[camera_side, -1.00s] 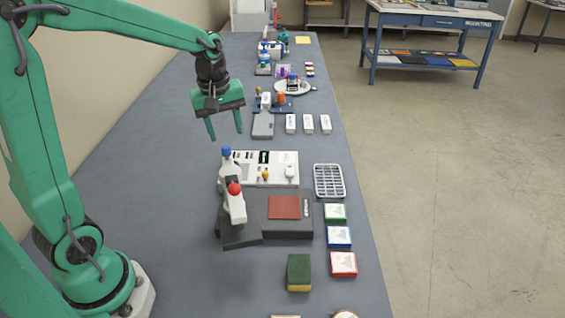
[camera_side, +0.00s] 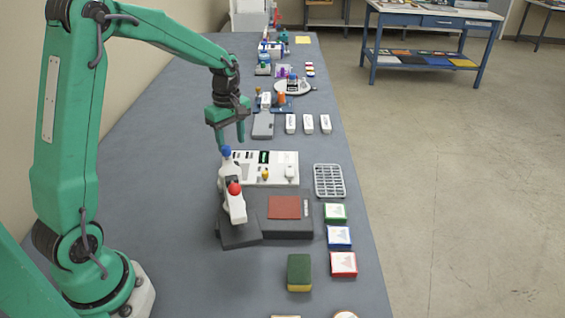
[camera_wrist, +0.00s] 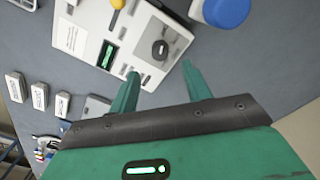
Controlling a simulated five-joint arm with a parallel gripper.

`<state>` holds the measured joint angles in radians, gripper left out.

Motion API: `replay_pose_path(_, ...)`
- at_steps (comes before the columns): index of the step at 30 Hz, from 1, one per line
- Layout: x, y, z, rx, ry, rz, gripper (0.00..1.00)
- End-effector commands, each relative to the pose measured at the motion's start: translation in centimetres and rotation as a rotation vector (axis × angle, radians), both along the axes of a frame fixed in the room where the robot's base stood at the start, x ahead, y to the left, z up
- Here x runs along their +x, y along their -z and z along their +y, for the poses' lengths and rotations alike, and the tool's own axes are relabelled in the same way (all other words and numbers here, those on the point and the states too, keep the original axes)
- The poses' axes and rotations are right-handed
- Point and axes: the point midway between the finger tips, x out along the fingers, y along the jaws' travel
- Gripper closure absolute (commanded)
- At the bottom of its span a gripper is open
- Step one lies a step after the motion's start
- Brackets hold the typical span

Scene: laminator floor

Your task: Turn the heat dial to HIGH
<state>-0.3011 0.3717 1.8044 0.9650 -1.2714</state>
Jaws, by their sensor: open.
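The white control panel (camera_side: 280,158) lies flat in mid-bench in the side view. It also fills the upper middle of the wrist view (camera_wrist: 85,55). A round dark dial (camera_wrist: 160,48) sits on a pale grey plate on the panel in the wrist view. Its setting and any lettering are too small to read. My gripper (camera_side: 231,140) is open, fingers downward, above the back left end of the panel. In the wrist view my gripper (camera_wrist: 161,74) shows its two fingertips apart with nothing between them, near the panel's edge by the dial.
A yellow knob (camera_side: 265,174) and a green display (camera_side: 264,157) are on the panel. A wire rack (camera_side: 329,180) lies to the right.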

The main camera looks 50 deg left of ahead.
Motion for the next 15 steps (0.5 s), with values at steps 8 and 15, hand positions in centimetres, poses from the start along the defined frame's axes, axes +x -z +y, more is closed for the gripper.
replay_pose_path(8,-0.1,3.0,0.0,-0.001,0.001,0.004,0.52)
replay_pose_path(15,-0.1,5.7,0.0,-0.001,0.002,0.003,0.52)
